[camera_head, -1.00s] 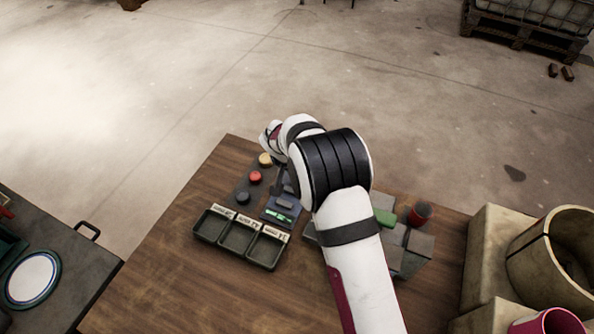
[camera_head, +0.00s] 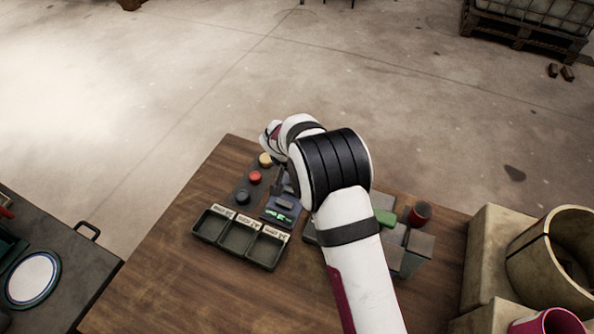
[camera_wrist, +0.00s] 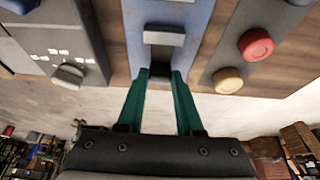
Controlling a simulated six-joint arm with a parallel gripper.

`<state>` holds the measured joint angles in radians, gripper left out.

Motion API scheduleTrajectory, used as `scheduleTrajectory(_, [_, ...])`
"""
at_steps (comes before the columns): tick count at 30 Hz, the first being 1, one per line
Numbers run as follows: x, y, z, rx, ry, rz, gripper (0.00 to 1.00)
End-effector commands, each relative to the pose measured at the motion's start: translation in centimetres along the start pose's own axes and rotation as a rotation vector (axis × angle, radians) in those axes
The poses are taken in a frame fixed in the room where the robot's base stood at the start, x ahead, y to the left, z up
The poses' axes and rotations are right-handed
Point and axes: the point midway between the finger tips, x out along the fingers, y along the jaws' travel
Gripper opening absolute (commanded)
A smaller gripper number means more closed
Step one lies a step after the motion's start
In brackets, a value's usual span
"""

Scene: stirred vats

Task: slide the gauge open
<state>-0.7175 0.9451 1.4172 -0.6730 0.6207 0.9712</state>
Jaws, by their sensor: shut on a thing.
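The gauge (camera_head: 281,208) is a small blue unit with a lit green readout, on the wooden table in the head view. The wrist view shows its blue body (camera_wrist: 193,22) at the top centre, with a dark grey sliding part (camera_wrist: 164,38) that sticks out. My gripper (camera_wrist: 161,73) has two teal fingers, shut on the lower end of this grey part, one finger on each side. In the head view my arm hides most of the gripper and part of the gauge. The readout is too small to read.
Beside the gauge is a dark panel with red (camera_head: 255,177) and yellow (camera_head: 265,160) buttons. A dark three-compartment tray (camera_head: 205,226) stands in front. Bare wood lies front left.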

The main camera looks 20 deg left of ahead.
Motion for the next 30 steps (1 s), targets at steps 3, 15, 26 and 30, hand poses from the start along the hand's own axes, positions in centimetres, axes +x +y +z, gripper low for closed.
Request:
scheduleTrajectory(3, [-0.1,-0.1,0.0,0.0,0.0,-0.001,0.0])
scheduleTrajectory(15, [1.1,-0.1,-3.0,0.0,0.002,-0.001,0.0])
scheduleTrajectory(26, [1.1,-0.1,-2.9,0.0,0.002,-0.001,0.65])
scheduleTrajectory(30, [1.2,0.0,-2.9,0.0,0.001,0.0,0.65])
